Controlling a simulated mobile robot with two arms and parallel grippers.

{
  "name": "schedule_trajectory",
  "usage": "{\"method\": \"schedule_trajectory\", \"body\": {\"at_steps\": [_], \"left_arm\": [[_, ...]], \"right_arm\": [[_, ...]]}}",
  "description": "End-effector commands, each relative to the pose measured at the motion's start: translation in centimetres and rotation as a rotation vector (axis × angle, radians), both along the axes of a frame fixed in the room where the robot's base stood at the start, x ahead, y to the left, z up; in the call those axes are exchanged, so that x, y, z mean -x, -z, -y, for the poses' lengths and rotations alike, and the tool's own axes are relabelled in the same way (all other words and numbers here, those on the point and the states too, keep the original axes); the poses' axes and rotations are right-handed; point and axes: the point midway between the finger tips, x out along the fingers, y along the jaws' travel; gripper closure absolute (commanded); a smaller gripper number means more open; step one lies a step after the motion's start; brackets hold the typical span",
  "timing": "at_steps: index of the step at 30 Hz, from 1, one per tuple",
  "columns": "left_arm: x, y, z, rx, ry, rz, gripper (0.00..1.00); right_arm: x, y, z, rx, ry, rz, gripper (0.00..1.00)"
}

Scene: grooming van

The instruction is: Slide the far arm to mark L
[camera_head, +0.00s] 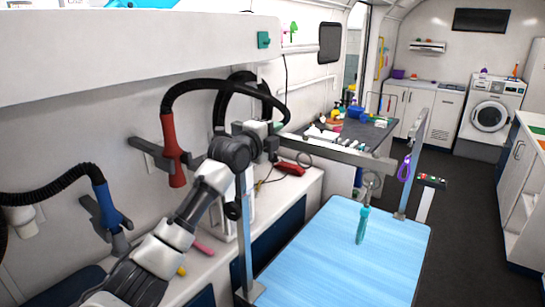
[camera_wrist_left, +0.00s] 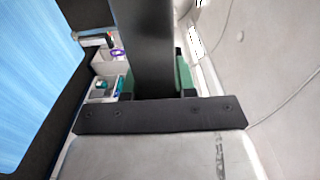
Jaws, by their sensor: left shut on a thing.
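The blue grooming table (camera_head: 340,262) carries a near metal post (camera_head: 243,235) and a far metal post (camera_head: 413,150). A metal crossbar (camera_head: 340,152) runs between them at the top. My left gripper (camera_head: 270,140) is at the near end of the crossbar, by the top of the near post, well away from the far post. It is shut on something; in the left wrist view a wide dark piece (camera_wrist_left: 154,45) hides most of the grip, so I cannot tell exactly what. No mark L is readable. My right gripper is not in view.
A turquoise tool (camera_head: 362,226) hangs from the crossbar above the table, and a purple loop (camera_head: 404,168) hangs at the far post. Black hoses (camera_head: 215,84) with a red nozzle (camera_head: 173,150) and a blue nozzle (camera_head: 107,207) are along the left wall. Dark floor is clear at right.

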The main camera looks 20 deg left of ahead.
Motion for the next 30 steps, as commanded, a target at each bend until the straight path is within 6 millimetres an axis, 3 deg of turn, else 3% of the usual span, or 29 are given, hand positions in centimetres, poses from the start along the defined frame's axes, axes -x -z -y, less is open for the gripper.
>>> {"method": "schedule_trajectory", "body": {"at_steps": [1, 3, 12, 18, 30], "left_arm": [[0.1, -3.6, -0.2, 0.004, -0.001, 0.019, 1.00], [0.1, -5.6, -0.1, 0.005, 0.000, 0.019, 1.00], [0.1, -11.3, -0.1, 0.007, 0.001, 0.018, 1.00], [0.1, -12.5, -0.1, 0.007, 0.001, 0.016, 1.00], [0.1, -12.8, -0.1, 0.008, 0.001, 0.018, 1.00]], "right_arm": [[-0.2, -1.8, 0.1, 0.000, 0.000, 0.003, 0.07], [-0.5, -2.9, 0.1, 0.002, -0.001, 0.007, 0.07], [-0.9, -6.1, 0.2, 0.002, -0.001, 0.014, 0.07], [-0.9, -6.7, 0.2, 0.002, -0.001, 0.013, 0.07], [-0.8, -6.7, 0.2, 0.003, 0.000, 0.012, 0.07]]}}
